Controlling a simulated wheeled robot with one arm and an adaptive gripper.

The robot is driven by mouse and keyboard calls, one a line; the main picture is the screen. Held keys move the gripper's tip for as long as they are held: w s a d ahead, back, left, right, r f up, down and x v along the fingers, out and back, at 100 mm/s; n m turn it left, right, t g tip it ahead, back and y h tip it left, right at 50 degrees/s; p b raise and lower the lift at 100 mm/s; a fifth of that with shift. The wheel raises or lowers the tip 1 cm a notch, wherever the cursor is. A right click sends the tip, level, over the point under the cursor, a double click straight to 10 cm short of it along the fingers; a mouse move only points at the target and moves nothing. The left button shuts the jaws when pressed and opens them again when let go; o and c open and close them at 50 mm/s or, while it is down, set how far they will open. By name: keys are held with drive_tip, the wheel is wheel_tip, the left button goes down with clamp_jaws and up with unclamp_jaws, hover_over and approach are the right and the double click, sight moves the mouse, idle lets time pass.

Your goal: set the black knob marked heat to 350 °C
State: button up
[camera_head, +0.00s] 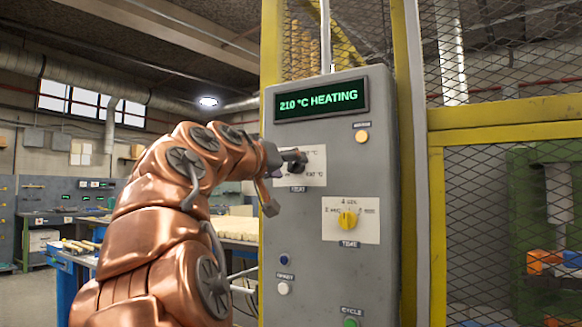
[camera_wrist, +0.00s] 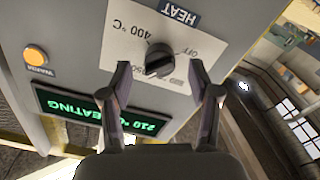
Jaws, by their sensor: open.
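The black heat knob (camera_wrist: 159,60) sits on a white scale plate (camera_wrist: 130,33) with "400 °C" and "OFF" legible in the wrist view. Its pointer is too small to read for certain. In the head view the knob (camera_head: 297,161) is partly covered by my gripper (camera_head: 280,180). My gripper (camera_wrist: 160,68) is open and empty, facing the panel. Its fingers appear on either side of the knob, with a gap on each side. I cannot tell whether the tips reach around it. The green display (camera_head: 318,101) reads "210 °C HEATING".
The grey panel (camera_head: 385,290) also carries a yellow time knob (camera_head: 347,220) below right, an orange warm button (camera_head: 362,136), blue and white reset-area buttons (camera_head: 284,260) and a green cycle button (camera_head: 350,323). Yellow-framed mesh (camera_head: 500,60) stands right. A bench is behind my arm.

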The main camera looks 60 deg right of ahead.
drive_tip(key=a, duration=1)
drive_tip(key=shift+s, duration=0.25)
wheel_tip(320, 180, down, 19)
drive_tip(key=w+n+t+y, duration=0.2)
drive_tip(key=n+y, duration=0.1)
drive_tip(key=y, duration=0.3)
drive_tip(key=a+f+n+y, duration=0.2)
drive_tip(key=a+f+y, duration=0.15)
drive_tip(key=f, duration=0.55)
drive_tip(key=a+f+n+y, duration=0.15)
drive_tip(key=a+f, duration=0.25)
drive_tip(key=f, duration=0.5)
drive_tip(key=s+a+f+n+g+y, duration=0.35)
drive_tip(key=s+a+f, duration=0.35)
drive_tip(key=a+f, duration=0.45)
drive_tip(key=s+a+f+n+g+y, duration=0.2)
drive_tip(key=s+a+f+y, duration=0.2)
drive_tip(key=s+a+f, duration=0.55)
wheel_tip(320, 180, up, 23)
drive_tip(key=a+t+p, duration=0.1)
drive_tip(key=p, duration=2.2)
drive_tip(key=shift+w+a+f+n+p, duration=0.2)
drive_tip(key=shift+w+a+n+p, duration=0.1)
drive_tip(key=shift+w+p, duration=0.05)
